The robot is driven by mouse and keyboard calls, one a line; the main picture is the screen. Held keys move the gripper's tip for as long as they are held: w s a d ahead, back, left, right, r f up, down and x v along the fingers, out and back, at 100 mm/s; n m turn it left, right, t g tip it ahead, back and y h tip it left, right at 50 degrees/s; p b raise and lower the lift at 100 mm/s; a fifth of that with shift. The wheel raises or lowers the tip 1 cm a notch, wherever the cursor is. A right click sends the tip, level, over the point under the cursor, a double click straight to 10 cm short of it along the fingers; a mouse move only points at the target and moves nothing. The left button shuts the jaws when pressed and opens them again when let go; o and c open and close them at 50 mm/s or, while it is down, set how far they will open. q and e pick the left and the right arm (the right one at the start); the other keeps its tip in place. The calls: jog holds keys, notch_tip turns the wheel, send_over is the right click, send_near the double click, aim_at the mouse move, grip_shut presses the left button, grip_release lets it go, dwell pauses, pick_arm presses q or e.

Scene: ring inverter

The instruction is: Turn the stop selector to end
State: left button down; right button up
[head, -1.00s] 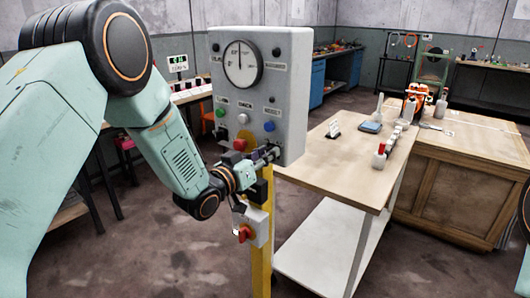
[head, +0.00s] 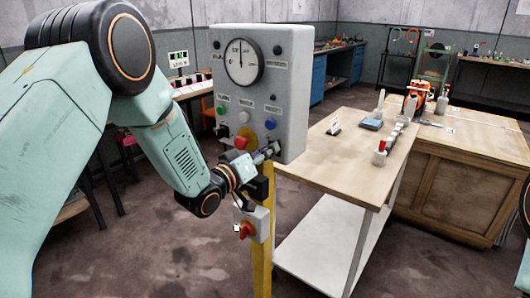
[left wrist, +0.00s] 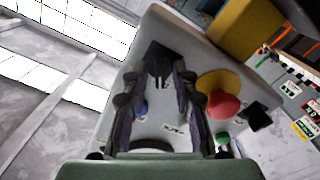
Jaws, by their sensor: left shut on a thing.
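The grey control panel (head: 292,85) stands on a yellow post. My left gripper (head: 270,150) is at the panel's lower right corner, below the blue button (head: 270,124). In the left wrist view, its two dark fingers (left wrist: 162,75) are shut on a black selector knob (left wrist: 161,54) on the panel face. I take this knob to be the stop selector. The fingers hide most of it, so its pointer and setting cannot be read. My right gripper is not in view.
A red button on a yellow base (head: 243,139) sits just left of the gripper and also shows in the left wrist view (left wrist: 222,103). A small box with a red knob (head: 246,230) is lower on the post. A wooden table (head: 345,160) stands close on the right.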

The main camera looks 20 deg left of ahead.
pick_arm(q)
jog(key=c, duration=1.4)
grip_release()
jog(key=shift+c, duration=0.2)
jog(key=shift+s, duration=0.1)
jog(key=v, duration=1.2)
jog(key=s+f+g+y+b, duration=0.1)
jog(key=s+f+g, duration=0.2)
jog(key=s+f, duration=0.35)
jog(key=s+f+g+y, duration=0.2)
jog(key=s+f+g, duration=0.1)
jog(key=f, duration=0.6)
jog(key=s+f+g+y+b, duration=0.1)
jog(key=s+f+g, duration=0.3)
jog(key=f, duration=0.3)
jog(key=s+f+g, duration=0.2)
jog(key=s+f, duration=0.2)
jog(key=s, duration=0.3)
jog(key=s+f+m+g+y+b, duration=0.1)
jog(key=s+f, duration=0.3)
jog(key=s, duration=0.4)
jog(key=s+f+g+y+b, duration=0.1)
jog(key=s+f+g, duration=0.3)
jog(key=s, duration=0.4)
jog(key=shift+d+f+m, duration=0.25)
jog(key=shift+f+m, duration=0.15)
jog(key=shift+f, duration=0.2)
